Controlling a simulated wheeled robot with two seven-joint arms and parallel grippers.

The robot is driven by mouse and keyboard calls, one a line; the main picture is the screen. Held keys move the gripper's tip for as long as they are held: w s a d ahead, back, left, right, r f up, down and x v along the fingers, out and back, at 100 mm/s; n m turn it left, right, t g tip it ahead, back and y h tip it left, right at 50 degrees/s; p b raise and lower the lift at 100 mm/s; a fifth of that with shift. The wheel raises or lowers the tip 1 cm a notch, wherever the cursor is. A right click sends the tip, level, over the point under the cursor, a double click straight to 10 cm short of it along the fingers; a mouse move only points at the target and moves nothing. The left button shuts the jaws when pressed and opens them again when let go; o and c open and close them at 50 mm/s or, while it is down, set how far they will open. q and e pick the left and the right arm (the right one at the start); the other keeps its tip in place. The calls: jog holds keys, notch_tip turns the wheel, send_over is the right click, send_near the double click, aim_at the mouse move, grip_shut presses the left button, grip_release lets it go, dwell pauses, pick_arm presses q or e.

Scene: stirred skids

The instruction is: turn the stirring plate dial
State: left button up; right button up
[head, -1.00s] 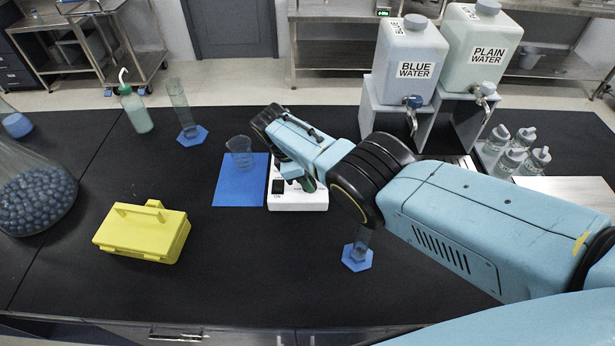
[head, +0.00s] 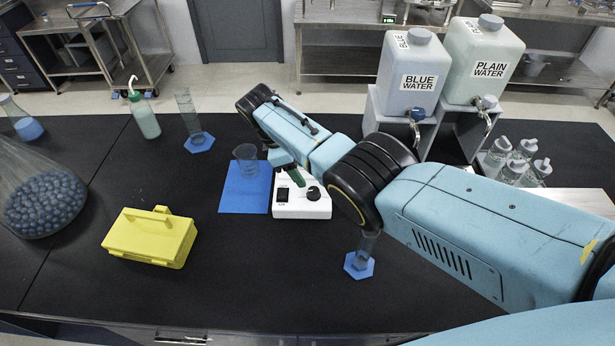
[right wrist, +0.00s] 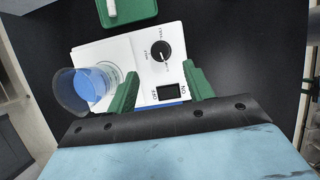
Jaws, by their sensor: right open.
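The white stirring plate (head: 301,209) lies on the black bench, with a black dial (head: 313,193) at its right and a dark switch (head: 281,195) at its left. In the right wrist view the dial (right wrist: 161,51) lies beyond the fingertips, and the switch (right wrist: 168,93) lies between the fingers. My right gripper (head: 296,180) is over the plate. Its green fingers (right wrist: 160,82) are apart, with nothing between them, and do not touch the dial. My arm hides the plate's far part in the head view. My left gripper is not in view.
A glass beaker (head: 246,161) stands at the blue mat (head: 240,198) left of the plate. A beaker (right wrist: 80,90) shows close beside one finger. A small cylinder on a blue hexagonal base (head: 359,268) stands in front. A yellow box (head: 150,237) is at left; bench around it is clear.

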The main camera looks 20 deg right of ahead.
jog(key=v, duration=0.5)
jog(key=shift+a+r, duration=0.1)
dwell(0.3)
